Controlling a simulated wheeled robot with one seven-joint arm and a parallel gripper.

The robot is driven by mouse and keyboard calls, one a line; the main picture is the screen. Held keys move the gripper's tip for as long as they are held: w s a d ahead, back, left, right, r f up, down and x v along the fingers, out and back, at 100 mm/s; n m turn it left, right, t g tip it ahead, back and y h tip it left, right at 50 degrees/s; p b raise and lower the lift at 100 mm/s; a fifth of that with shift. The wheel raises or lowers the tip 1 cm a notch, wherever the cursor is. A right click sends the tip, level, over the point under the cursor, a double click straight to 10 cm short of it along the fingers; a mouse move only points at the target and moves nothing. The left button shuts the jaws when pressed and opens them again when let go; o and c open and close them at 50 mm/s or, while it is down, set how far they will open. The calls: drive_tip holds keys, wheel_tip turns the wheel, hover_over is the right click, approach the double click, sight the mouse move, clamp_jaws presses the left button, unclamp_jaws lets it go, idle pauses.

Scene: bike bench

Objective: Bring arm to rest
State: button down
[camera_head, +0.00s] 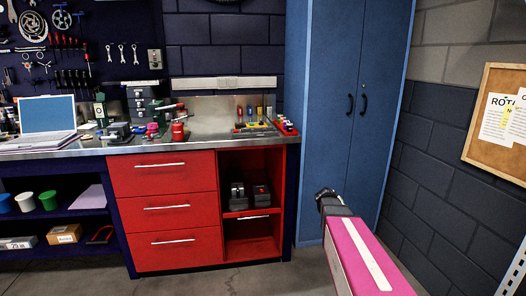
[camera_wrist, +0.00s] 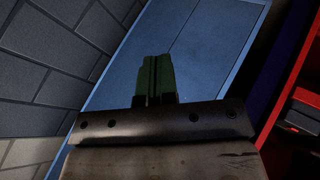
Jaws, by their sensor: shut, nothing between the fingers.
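My gripper (camera_wrist: 155,78) shows in the wrist view with its two green fingers pressed together. Nothing is between them. Behind the fingers is the blue cabinet (camera_wrist: 205,50). In the head view my pink arm (camera_head: 365,255) reaches in from the lower right, in front of the blue cabinet (camera_head: 350,115). The dark end of the arm is near the cabinet's lower front. The fingers cannot be made out in the head view.
A metal-topped workbench (camera_head: 215,127) with red drawers (camera_head: 165,185) stands left of the cabinet, carrying a laptop (camera_head: 48,120) and tools. A cork board (camera_head: 490,140) hangs on the right wall. Grey floor (camera_head: 285,280) shows below the bench.

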drive_tip(key=s+a+f+g+y, duration=0.2)
drive_tip(key=s+a+f+y, duration=0.1)
drive_tip(key=s+a, duration=0.5)
drive_tip(key=s+a+f+m+g+y, duration=0.1)
drive_tip(key=s+a+f+g+y, duration=0.2)
drive_tip(key=s+a, duration=0.5)
drive_tip(key=s+y, duration=0.1)
drive_tip(key=s, duration=0.5)
drive_tip(key=shift+s+a+g, duration=0.2)
drive_tip(key=shift+a+g, duration=0.1)
drive_tip(key=shift+d+f, duration=0.1)
drive_tip(key=shift+d, duration=0.05)
